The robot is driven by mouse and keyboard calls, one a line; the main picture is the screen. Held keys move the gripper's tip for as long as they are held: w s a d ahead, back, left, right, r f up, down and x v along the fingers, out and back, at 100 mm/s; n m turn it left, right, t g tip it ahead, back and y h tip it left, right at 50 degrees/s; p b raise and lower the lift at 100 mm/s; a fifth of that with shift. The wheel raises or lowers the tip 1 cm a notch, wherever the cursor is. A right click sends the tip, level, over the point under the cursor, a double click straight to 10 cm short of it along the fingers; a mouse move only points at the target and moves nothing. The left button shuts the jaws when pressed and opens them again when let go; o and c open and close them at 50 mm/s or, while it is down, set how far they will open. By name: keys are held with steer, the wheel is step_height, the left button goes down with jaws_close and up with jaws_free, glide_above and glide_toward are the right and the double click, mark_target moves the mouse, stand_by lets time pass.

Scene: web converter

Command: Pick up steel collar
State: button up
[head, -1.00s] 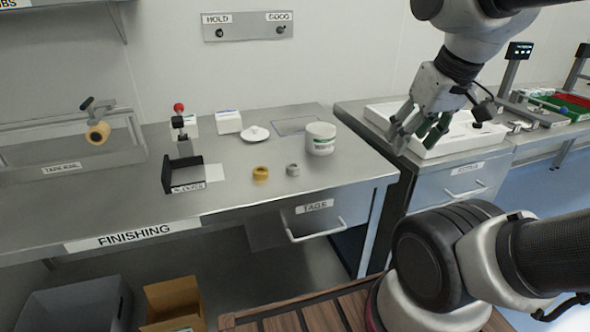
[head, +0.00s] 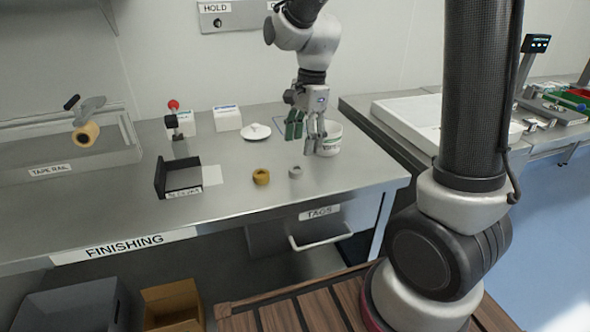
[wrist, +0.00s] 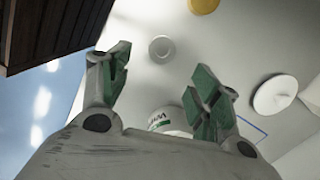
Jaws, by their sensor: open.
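The steel collar (head: 296,172) is a small grey ring lying on the steel finishing bench (head: 100,225), just right of a brass-coloured ring (head: 261,177). In the wrist view the collar (wrist: 161,48) lies beyond and between the fingertips, with the brass ring (wrist: 203,5) at the top edge. My gripper (head: 305,140) is open and empty, pointing down above the bench, behind and slightly right of the collar and in front of the white tub (head: 333,140). Its green-padded fingers (wrist: 162,85) show spread apart in the wrist view. Nothing hides the collar.
The white tub stands close to my fingers and is partly hidden by them. A white lid (head: 256,131) lies to the left. A black holder (head: 178,178) and a red-knobbed device (head: 176,128) stand further left. The bench front around the rings is clear.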

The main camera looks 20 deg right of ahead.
mark_target(297, 168)
steer(key=shift+f+m, duration=0.1)
steer(key=shift+m, duration=0.4)
steer(key=shift+a+f, duration=0.1)
steer(key=shift+f, duration=0.2)
steer(key=f, duration=0.2)
steer(key=a+f, duration=0.1)
steer(key=f, duration=0.4)
steer(key=shift+s+a, duration=0.1)
steer(key=shift+a, duration=0.15)
steer(key=shift+r, duration=0.1)
steer(key=c, duration=1.3)
